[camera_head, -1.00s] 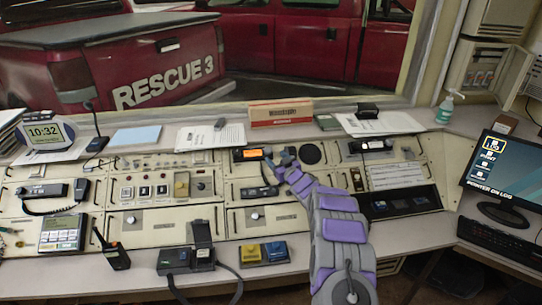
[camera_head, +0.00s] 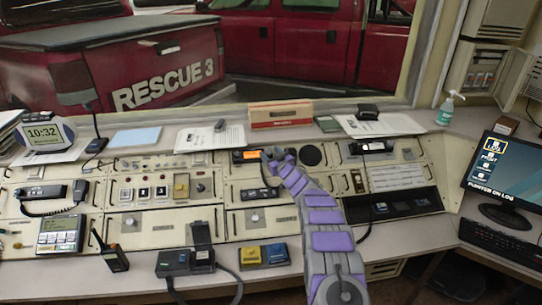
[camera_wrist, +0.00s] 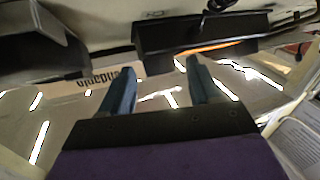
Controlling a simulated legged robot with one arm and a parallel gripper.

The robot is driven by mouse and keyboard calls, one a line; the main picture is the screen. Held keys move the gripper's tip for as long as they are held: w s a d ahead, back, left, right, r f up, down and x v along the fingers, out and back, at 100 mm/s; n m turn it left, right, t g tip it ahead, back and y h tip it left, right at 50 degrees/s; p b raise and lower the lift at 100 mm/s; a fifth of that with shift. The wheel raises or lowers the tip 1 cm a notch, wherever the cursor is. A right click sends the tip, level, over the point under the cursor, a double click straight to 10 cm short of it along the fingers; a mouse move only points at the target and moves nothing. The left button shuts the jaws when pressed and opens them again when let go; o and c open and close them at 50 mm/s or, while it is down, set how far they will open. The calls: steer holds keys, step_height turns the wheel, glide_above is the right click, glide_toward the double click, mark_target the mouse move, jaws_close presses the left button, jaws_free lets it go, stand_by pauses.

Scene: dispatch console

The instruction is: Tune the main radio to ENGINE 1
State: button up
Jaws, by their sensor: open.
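The main radio (camera_head: 247,156) appears to be the dark unit with a lit orange display in the upper middle of the console; its text is too small to read. My gripper (camera_head: 270,154) is at the radio's right end in the head view, partly covering it. In the wrist view my gripper (camera_wrist: 160,66) is open, with two blue-grey fingers apart and nothing between them. A dark box with an orange strip, seemingly the radio (camera_wrist: 185,33), lies just beyond the fingertips. I cannot tell whether a finger touches it. No ENGINE 1 label is readable.
A corded handset (camera_head: 260,193) sits just below the radio. A round speaker (camera_head: 310,155) is to the right of my gripper. A red-and-white box (camera_head: 281,114) stands on the ledge above. Yellow and blue blocks (camera_head: 262,254) lie on the front desk.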

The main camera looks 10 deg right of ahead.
steer(key=c, duration=1)
steer(key=shift+d+r+p, duration=0.15)
steer(key=shift+r+p, duration=0.05)
steer(key=shift+p, duration=0.55)
steer(key=shift+c, duration=0.2)
steer(key=n+y+p, duration=0.1)
steer(key=p, duration=0.2)
steer(key=shift+w+r+g, duration=0.1)
steer(key=shift+g, duration=0.3)
steer(key=shift+n+y, duration=0.4)
steer(key=shift+n, duration=0.1)
steer(key=shift+w+f+n+y+b, duration=0.1)
steer(key=shift+f+n+y+b, duration=0.1)
steer(key=shift+n+y+b, duration=0.35)
steer(key=shift+n+g+b, duration=0.25)
steer(key=shift+g+b, duration=0.25)
steer(key=shift+b, duration=0.75)
steer(key=shift+d+r+b, duration=0.1)
steer(key=shift+b, duration=0.35)
